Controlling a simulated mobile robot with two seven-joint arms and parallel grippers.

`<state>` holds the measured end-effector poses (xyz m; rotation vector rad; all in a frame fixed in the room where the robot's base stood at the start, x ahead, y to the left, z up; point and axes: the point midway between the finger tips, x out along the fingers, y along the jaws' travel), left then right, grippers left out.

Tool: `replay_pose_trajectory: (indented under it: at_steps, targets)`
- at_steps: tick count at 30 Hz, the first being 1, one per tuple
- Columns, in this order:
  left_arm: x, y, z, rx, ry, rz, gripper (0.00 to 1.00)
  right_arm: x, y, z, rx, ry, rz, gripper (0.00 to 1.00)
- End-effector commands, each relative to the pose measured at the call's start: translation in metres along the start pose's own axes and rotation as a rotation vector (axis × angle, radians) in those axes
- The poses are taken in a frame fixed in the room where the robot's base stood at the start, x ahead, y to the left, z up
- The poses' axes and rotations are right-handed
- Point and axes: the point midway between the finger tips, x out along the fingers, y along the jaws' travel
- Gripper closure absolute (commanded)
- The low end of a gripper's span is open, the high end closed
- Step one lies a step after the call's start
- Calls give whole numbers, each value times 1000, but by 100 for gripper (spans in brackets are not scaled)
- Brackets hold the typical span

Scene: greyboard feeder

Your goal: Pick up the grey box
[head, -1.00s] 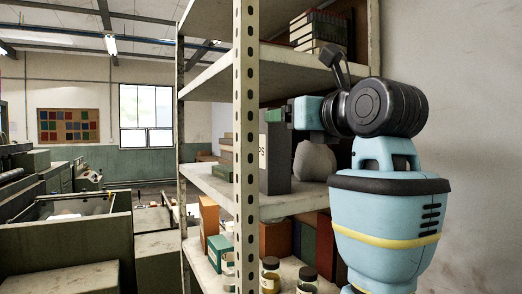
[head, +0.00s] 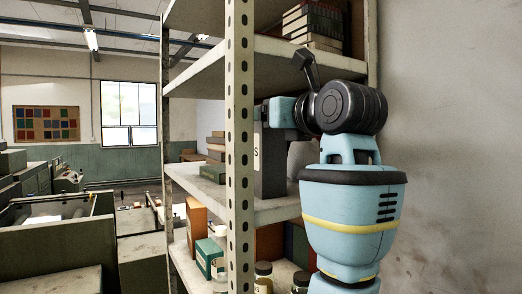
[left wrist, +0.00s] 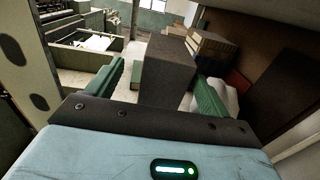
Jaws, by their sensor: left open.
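The grey box (head: 270,168) stands upright on the middle shelf, partly behind the perforated post in the head view. A pale label with dark lettering shows on its side. In the left wrist view the grey box (left wrist: 168,85) sits between the two green fingers of my left gripper (left wrist: 160,72). Gaps show on both sides of the box, and the gripper is open. In the head view my left gripper (head: 268,113) is at the upper part of the box, its fingers partly hidden by the post. My right gripper is not in view.
The perforated post (head: 239,150) stands close in front of the box. A shelf above holds stacked books (head: 312,25). Stacked boxes (head: 215,155) stand farther back on the same shelf, and a pale rounded object (head: 297,158) is beside the grey box. Jars (head: 263,275) are below.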

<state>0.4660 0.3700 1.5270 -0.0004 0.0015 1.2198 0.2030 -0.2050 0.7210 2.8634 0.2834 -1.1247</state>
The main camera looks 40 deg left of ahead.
Motion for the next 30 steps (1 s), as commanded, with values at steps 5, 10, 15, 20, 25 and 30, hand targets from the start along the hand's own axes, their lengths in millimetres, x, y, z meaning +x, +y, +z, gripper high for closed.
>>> replay_pose_trajectory:
  at_steps: [5, 10, 15, 20, 25, 30]
  targets:
    - [5, -1, 1, 0, -1, 1, 20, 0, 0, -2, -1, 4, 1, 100]
    - [27, -4, 3, -2, -2, 3, 20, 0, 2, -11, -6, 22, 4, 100]
    - [47, -6, 2, -2, -3, 2, 20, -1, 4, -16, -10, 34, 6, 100]
    - [53, -8, 1, -1, -2, -1, 20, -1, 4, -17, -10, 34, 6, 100]
    - [53, -8, 0, 0, -1, -1, 21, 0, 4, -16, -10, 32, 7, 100]
    - [53, -8, 0, 0, -1, -1, 44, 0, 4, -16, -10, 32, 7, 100]
